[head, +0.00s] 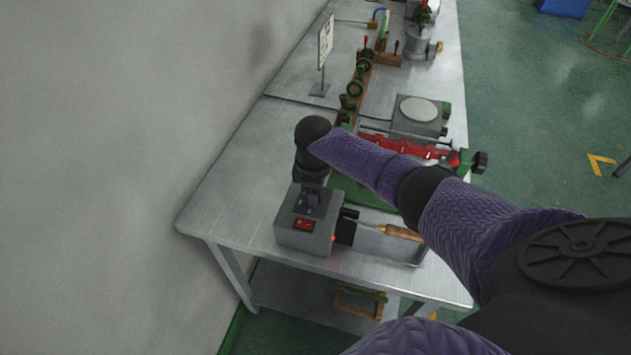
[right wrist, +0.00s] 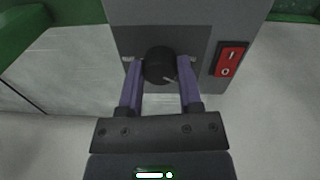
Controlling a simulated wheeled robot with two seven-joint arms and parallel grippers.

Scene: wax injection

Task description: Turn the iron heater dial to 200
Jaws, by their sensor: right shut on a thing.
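The iron heater (head: 292,234) is a grey box at the near end of the metal bench. Its black round dial (right wrist: 159,63) shows in the right wrist view, with a pale pointer mark towards the lower right. Scale marks beside the dial are too blurred to read. My right gripper (head: 312,199) points down over the heater's top, and its purple fingers (right wrist: 160,72) are shut on the dial, one on each side. In the head view the gripper hides the dial. My left gripper is not in view.
A red rocker switch (right wrist: 230,60) sits beside the dial. A wooden-handled iron (head: 400,232) lies at the heater's right. A red clamp device (head: 410,147) and a grey plate unit (head: 418,115) stand farther back. Bare bench (head: 225,205) lies left of the heater.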

